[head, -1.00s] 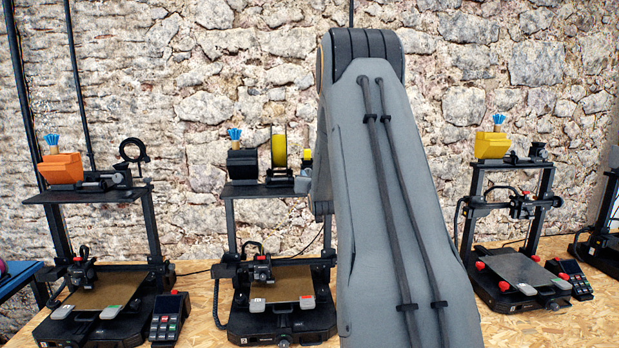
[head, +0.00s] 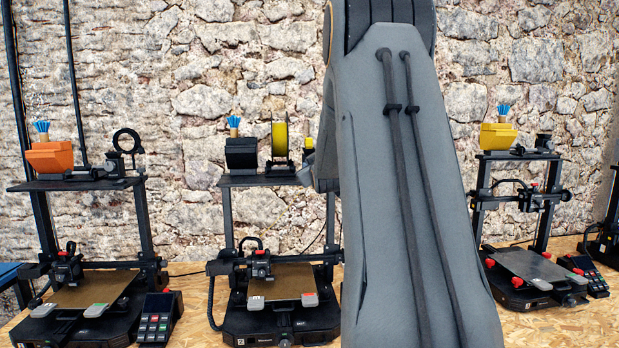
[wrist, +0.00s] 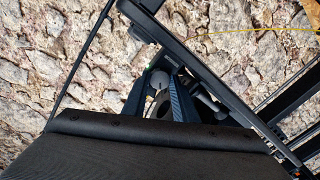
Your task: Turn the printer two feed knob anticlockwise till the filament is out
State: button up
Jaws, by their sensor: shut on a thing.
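My gripper (wrist: 157,88) shows in the wrist view with its two dark fingers on either side of a small round grey piece, the feed knob (wrist: 160,80). The fingers are shut on it. How far the knob has turned cannot be told. A thin yellow filament (wrist: 255,32) runs across the upper right of the wrist view. In the head view a yellow filament spool (head: 279,143) stands on top of the middle printer (head: 228,225).
A printer with an orange box (head: 49,156) stands at the left, and one with a yellow box (head: 500,137) stands at the right. Their frames rise from a wooden bench (head: 195,300). A stone wall (head: 260,60) is behind. Dark frame bars (wrist: 225,85) pass close beside my gripper.

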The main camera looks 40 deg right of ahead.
jog(key=n+b, duration=0.5)
jog(key=b, duration=0.4)
jog(key=shift+w+f+n+b, duration=0.1)
jog(key=shift+f+n+b, duration=0.05)
jog(key=shift+n+b, duration=0.2)
jog(key=n+b, duration=0.3)
jog(key=b, duration=0.2)
jog(key=n+b, duration=0.1)
jog(key=b, duration=0.1)
jog(key=n+b, duration=0.1)
jog(key=b, duration=0.1)
jog(key=shift+r+n+g+h, duration=0.2)
jog(key=shift+n+g+h, duration=0.05)
jog(key=shift+g+h, duration=0.05)
jog(key=shift+b, duration=0.35)
jog(key=shift+a, duration=0.1)
jog(key=o, duration=1)
jog(key=shift+o, duration=0.2)
jog(key=v, duration=0.7)
jog(key=shift+s+a+b, duration=0.2)
jog(key=shift+s+b, duration=0.1)
jog(key=shift+s, duration=0.1)
